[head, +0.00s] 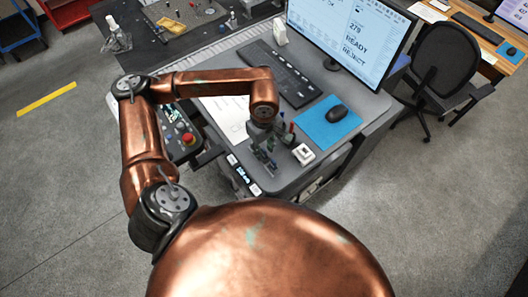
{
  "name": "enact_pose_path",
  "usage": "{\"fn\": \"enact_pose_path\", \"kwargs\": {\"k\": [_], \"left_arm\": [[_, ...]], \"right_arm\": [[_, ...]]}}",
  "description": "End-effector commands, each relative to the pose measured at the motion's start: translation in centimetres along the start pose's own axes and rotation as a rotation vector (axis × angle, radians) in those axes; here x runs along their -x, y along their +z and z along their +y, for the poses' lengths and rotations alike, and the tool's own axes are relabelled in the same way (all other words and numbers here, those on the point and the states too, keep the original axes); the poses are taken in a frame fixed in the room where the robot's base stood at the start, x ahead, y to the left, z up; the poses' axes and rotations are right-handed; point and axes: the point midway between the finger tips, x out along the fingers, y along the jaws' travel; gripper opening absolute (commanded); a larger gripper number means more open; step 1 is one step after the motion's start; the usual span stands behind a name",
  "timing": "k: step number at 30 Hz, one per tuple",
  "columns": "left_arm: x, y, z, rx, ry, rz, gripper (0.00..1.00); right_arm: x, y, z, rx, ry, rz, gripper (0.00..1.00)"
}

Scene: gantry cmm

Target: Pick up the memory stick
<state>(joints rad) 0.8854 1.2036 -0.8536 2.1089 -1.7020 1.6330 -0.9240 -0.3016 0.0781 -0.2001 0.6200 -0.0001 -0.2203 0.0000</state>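My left arm reaches over the front of a grey desk (345,125), and its gripper (267,162) points down near the desk's front edge. The fingers are small and dark here, so I cannot tell whether they are open or shut, or whether anything is between them. I cannot make out a memory stick for certain; it may be hidden by the gripper or too small to see. A small white box-like item (303,154) stands just right of the gripper. A small red and dark item (290,128) shows just behind it. My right gripper is out of view.
A black keyboard (277,75), a monitor (345,35) and a mouse (337,113) on a blue mat (318,125) occupy the desk. White paper (228,117) lies under my arm. A panel with a red button (188,138) is at left. An office chair (440,65) stands right.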

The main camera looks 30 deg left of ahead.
Motion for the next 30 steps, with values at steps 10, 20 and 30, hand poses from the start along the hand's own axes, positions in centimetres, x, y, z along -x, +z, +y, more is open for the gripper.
{"fn": "enact_pose_path", "kwargs": {"k": [10, 20, 30], "left_arm": [[0.0, 0.0, 0.0, 0.000, 0.000, 0.000, 0.12], [0.0, 0.0, 0.0, 0.000, -0.001, 0.000, 0.00], [1.1, 0.0, 0.0, 0.000, 0.000, 0.000, 0.00]], "right_arm": [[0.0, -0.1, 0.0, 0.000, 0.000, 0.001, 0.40], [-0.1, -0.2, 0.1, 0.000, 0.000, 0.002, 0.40], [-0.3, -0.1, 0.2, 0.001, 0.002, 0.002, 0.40]]}}
